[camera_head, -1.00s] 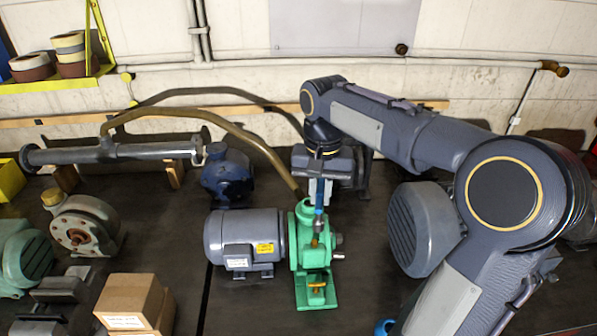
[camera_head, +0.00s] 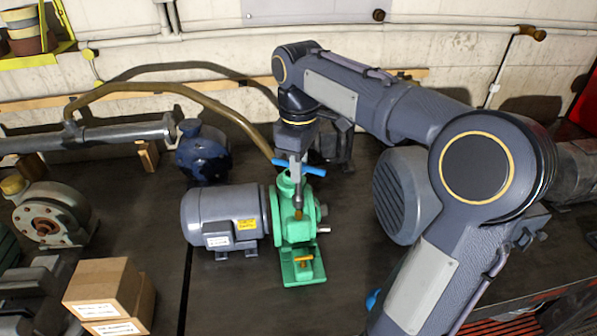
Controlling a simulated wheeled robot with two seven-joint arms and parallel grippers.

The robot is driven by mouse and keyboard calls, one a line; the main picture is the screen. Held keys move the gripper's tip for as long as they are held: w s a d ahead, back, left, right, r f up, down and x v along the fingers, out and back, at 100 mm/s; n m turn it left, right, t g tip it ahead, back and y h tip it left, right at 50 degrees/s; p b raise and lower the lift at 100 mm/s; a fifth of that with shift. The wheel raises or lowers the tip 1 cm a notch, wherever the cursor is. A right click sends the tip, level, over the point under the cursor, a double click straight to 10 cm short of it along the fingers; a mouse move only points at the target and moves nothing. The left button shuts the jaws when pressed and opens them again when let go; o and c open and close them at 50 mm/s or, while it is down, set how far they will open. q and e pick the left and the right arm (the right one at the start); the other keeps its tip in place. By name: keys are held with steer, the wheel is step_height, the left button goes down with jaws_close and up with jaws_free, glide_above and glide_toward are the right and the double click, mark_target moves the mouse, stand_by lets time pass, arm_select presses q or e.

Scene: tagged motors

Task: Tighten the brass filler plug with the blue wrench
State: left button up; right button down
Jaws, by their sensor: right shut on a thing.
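A green pump (camera_head: 293,235) stands on the dark bench at the middle of the view, with a small brass fitting (camera_head: 298,214) on its body that looks like the filler plug. My right gripper (camera_head: 297,165) points down above the pump, shut on the blue wrench (camera_head: 313,169). The wrench's blue handle lies crosswise, sticking out on both sides of the fingers. A grey shaft runs down from there toward the brass fitting; I cannot tell whether it is seated on it. My left gripper is not in view.
A grey motor (camera_head: 222,217) adjoins the pump on the left, and a blue motor (camera_head: 204,155) stands behind it. A brown hose (camera_head: 185,90) arches down behind the pump. Cardboard boxes (camera_head: 103,289) are front left. My right arm covers much of the right side.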

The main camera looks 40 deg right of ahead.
mark_target(299, 194)
steer(key=shift+n+p, duration=0.35)
steer(key=shift+n, duration=0.65)
steer(key=n, duration=0.3)
steer(key=shift+f+n+p, duration=0.15)
steer(key=shift+n+p, duration=0.15)
steer(key=shift+p, duration=0.1)
steer(key=n, duration=0.3)
steer(key=shift+f+p, duration=0.2)
steer(key=shift+p, duration=0.15)
steer(key=n, duration=0.5)
steer(key=shift+f, duration=0.35)
steer(key=shift+p, duration=0.45)
steer(key=shift+f+b, duration=0.9)
steer(key=shift+f, duration=0.35)
